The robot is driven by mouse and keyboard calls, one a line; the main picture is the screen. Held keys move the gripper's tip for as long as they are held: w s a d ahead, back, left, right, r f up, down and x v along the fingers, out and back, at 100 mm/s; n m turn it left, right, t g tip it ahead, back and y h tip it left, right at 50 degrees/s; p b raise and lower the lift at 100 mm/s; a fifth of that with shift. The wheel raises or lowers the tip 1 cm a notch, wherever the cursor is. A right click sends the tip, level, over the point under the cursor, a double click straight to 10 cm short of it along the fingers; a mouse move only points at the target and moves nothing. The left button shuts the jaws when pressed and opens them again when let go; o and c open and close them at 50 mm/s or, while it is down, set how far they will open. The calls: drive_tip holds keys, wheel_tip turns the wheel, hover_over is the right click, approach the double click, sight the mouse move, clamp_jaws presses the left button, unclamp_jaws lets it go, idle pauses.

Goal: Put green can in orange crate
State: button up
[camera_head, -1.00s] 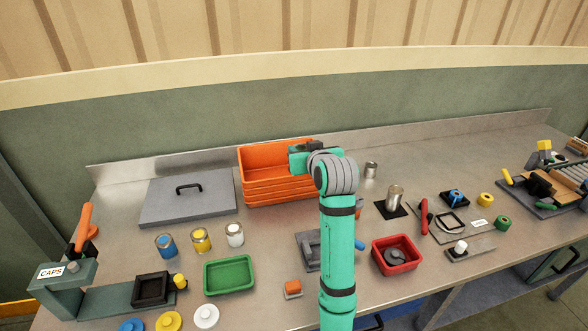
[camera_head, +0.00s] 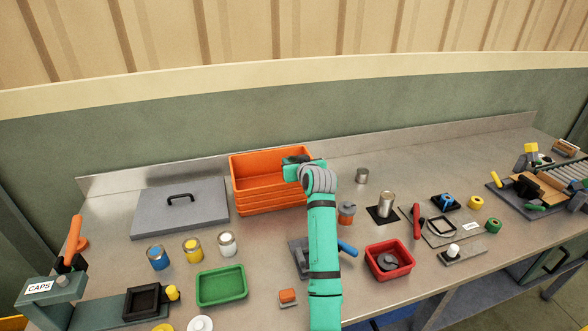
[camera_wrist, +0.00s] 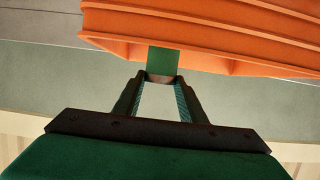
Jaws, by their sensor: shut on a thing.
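The orange crate (camera_head: 268,202) stands at the back of the bench, seemingly a stack of crates with the top one open. My gripper (camera_head: 300,161) is at the right end of its rim in the head view. In the wrist view my gripper (camera_wrist: 160,82) is shut on the green can (camera_wrist: 162,61). The can's green side overlaps the crate's rim (camera_wrist: 215,60) in that view. I cannot tell whether the can is over the opening. My wrist hides the can in the head view.
Small cans and a green tray (camera_head: 221,287) are in front. An orange-grey jar (camera_head: 346,214), a metal can (camera_head: 386,203) and a red bin (camera_head: 389,260) are to the right.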

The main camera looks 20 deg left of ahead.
drive_tip(key=shift+f, duration=1.3)
drive_tip(key=shift+f, duration=0.6)
drive_tip(key=o, duration=1.2)
drive_tip(key=shift+c, duration=0.2)
drive_tip(key=r+v, duration=0.1)
drive_tip(key=v, duration=1.1)
drive_tip(key=shift+d, duration=0.1)
